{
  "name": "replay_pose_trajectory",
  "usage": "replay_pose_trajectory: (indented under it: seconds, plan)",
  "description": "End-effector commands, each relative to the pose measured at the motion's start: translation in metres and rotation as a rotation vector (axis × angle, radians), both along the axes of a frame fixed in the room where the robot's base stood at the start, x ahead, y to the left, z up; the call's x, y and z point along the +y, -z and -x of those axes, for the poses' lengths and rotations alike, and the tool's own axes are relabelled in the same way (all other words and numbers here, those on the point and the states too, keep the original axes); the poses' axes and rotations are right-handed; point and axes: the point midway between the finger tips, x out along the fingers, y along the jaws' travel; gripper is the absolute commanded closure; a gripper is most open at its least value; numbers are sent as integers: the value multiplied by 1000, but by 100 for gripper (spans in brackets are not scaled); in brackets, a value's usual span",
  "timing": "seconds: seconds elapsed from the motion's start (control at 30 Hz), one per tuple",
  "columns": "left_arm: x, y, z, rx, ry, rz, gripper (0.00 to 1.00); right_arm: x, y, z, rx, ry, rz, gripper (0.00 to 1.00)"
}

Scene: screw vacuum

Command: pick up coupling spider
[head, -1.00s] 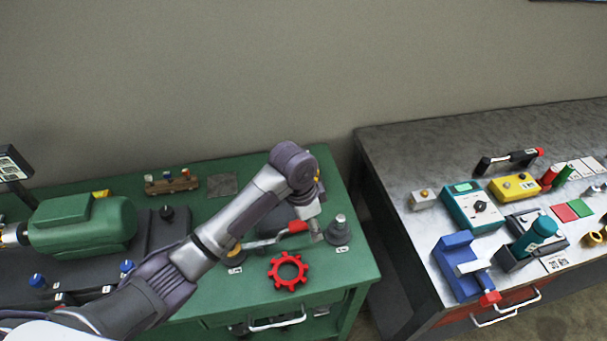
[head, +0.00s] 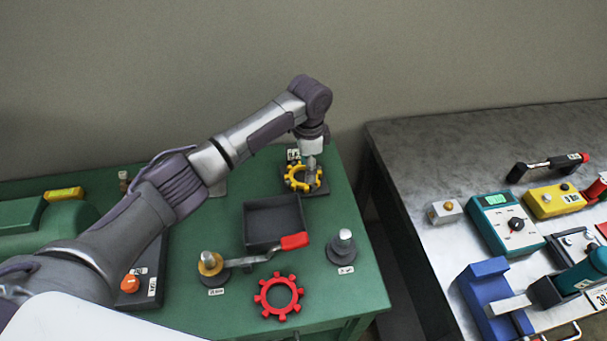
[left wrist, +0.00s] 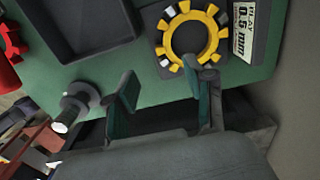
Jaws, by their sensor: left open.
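A yellow toothed ring (head: 303,178), spider-shaped, lies on a dark labelled plate (head: 318,190) at the back right of the green table. It also shows in the left wrist view (left wrist: 197,39). A red toothed ring (head: 279,297) of similar shape lies at the table's front; a red part shows at the left wrist view's left edge. The frames do not settle which ring is the coupling spider. My left gripper (head: 310,158) is over the yellow ring and hides part of it. In the left wrist view its fingers (left wrist: 162,80) are apart, with nothing between them, near the ring's edge.
A black tray (head: 273,220), a red-handled tool (head: 294,241) and a grey stepped post (head: 342,247) stand near the rings. The green table's right edge is close. A grey bench (head: 420,160) with several devices stands at right, across a gap.

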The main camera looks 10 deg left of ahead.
Motion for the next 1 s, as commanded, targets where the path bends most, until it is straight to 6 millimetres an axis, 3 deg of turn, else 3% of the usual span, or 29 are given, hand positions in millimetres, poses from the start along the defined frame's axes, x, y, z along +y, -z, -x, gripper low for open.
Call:
replay_pose_trajectory:
  seconds: [0.13, 0.3, 0.4, 0.6, 0.87, 1.0]
  plan:
    - [0, 18, 0, 0, -1, -1, 46, 0, -2, -3, -5, -1, -1, 51]
    - [2, 28, 0, 0, -1, -1, 46, 2, -7, -33, -51, -2, -5, 51]
    - [5, 42, 0, 2, -1, -2, 46, 3, -14, -42, -65, -2, -7, 51]
    - [6, 70, 0, 1, -1, -1, 46, 2, -15, -34, -52, -2, -5, 51]
    - [6, 74, -1, -1, -1, 1, 46, 1, -14, -19, -29, -3, -3, 51]
    - [6, 74, -1, -1, -1, 1, 65, 1, -14, -19, -29, -3, -2, 51]
